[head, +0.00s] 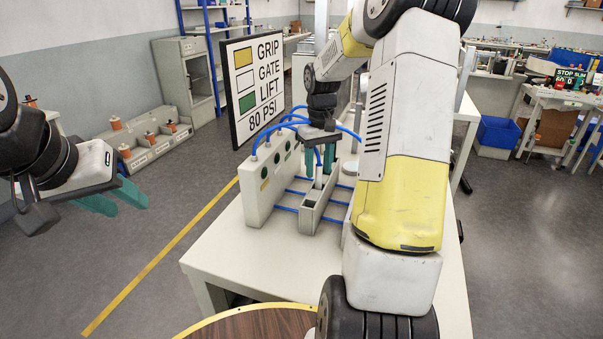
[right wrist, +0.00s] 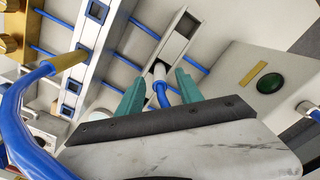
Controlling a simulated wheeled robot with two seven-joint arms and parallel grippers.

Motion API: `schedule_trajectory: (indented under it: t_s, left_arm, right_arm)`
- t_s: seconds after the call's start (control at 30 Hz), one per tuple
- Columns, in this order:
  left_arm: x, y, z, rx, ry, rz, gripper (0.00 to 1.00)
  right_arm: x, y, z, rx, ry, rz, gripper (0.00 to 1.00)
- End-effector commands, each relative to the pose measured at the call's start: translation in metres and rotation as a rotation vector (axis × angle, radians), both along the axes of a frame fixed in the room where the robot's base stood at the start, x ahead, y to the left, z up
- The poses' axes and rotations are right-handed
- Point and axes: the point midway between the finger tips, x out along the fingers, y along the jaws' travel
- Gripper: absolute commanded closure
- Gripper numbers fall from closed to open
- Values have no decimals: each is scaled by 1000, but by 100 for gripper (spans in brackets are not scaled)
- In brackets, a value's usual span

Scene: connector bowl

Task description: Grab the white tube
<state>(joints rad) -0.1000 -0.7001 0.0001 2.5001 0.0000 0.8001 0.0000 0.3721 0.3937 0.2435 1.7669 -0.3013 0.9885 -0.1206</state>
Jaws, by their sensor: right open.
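My right gripper (right wrist: 160,76) is open, with one teal finger on each side of the tube end and hose. I cannot tell whether they touch. My left gripper (head: 116,198) is open and empty, out over the floor at the left.
A pale panel box (head: 257,205) with round ports stands on the white table (head: 235,250). Blue hoses arch above it. A sign (head: 256,85) reads GRIP, GATE, LIFT, 80 PSI. A gold connector (right wrist: 68,61) shows in the wrist view. The table's front left is clear.

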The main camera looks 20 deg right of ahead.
Motion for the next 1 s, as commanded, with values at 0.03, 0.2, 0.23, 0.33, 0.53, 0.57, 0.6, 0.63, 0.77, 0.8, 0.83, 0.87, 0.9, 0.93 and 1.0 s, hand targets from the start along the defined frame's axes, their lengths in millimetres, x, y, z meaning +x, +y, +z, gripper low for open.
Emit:
schedule_trajectory:
  t_s: [0.03, 0.2, 0.23, 0.33, 0.53, 0.57, 0.6, 0.63, 0.77, 0.8, 0.83, 0.87, 0.9, 0.93, 1.0]
  left_arm:
    - [0, 0, 0, 0, 0, 0, 64]
    - [0, 0, 0, 0, 0, 0, 64]
    - [0, 0, 0, 0, 0, 0, 64]
    - [0, 0, 0, 0, 0, 0, 64]
    - [0, 0, 0, 0, 0, 0, 64]
    - [0, 0, 0, 0, 0, 0, 64]
    - [0, 0, 0, 0, 0, 0, 64]
    - [0, 0, 0, 0, 0, 0, 64]
    - [0, 0, 0, 0, 0, 0, 64]
    - [0, 0, 0, 0, 0, 0, 64]
    - [0, 0, 0, 0, 0, 0, 64]
    - [0, 0, 0, 0, 0, 0, 64]
    - [0, 0, 0, 0, 0, 0, 64]
    - [0, 0, 0, 0, 0, 0, 64]
    - [0, 0, 0, 0, 0, 0, 64]
  right_arm:
    - [-1, 0, -9, 1, 4, 0, 57]
    - [0, 0, -26, 0, 1, 0, 57]
    - [0, 0, -27, 0, 1, 0, 57]
    - [0, 0, -28, 0, 0, 0, 57]
    - [0, 0, -28, 0, 0, 0, 73]
    - [0, 0, -28, 0, 0, 0, 78]
    - [0, 0, -28, 0, 0, 0, 86]
    - [0, 0, -28, 0, 0, 0, 92]
    - [0, 0, -28, 0, 0, 0, 100]
    - [0, 0, -28, 0, 0, 0, 100]
    - [0, 0, -28, 0, 0, 0, 100]
    - [0, 0, -28, 0, 0, 0, 100]
    - [0, 0, -28, 0, 0, 0, 100]
    - [0, 0, -28, 0, 0, 0, 100]
    - [0, 0, -27, -1, -1, 0, 100]
